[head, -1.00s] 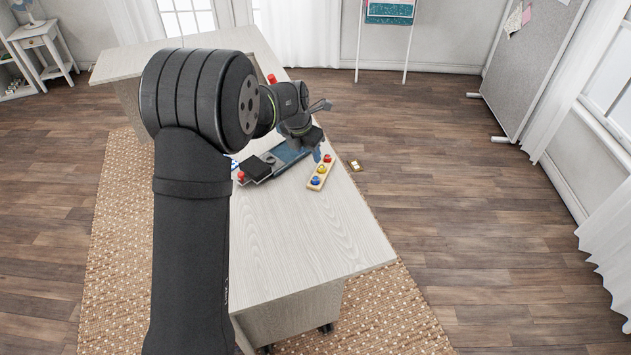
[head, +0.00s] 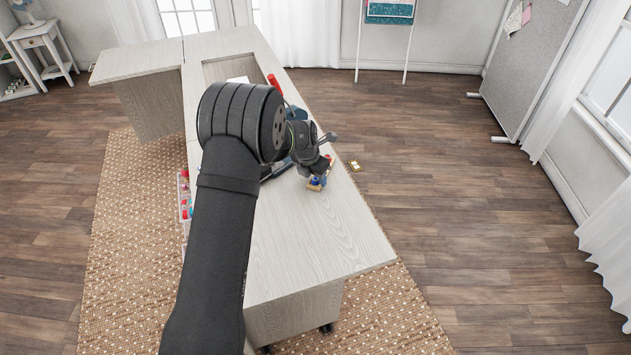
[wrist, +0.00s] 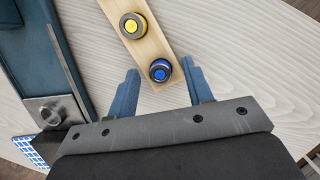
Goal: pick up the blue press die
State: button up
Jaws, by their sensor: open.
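The blue press die (wrist: 160,71) is a dark round piece with a blue top. It sits at the near end of a light wooden block (wrist: 146,43). My gripper (wrist: 163,75) is open in the wrist view, with one blue finger on each side of the die's end of the block. Neither finger visibly touches the die; the height gap cannot be told. A yellow-topped die (wrist: 131,26) sits further along the same block. In the head view the die (head: 315,181) shows just below my gripper (head: 318,177), and the arm hides much of the block.
A dark blue metal tool (wrist: 50,55) lies left of the block in the wrist view, close to the left finger. A blue gridded piece (wrist: 27,151) is at lower left. The front of the table (head: 300,240) is clear. A small yellow item (head: 355,165) shows beyond the table's right edge.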

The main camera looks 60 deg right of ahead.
grip_shut()
jog(key=shift+r, duration=0.15)
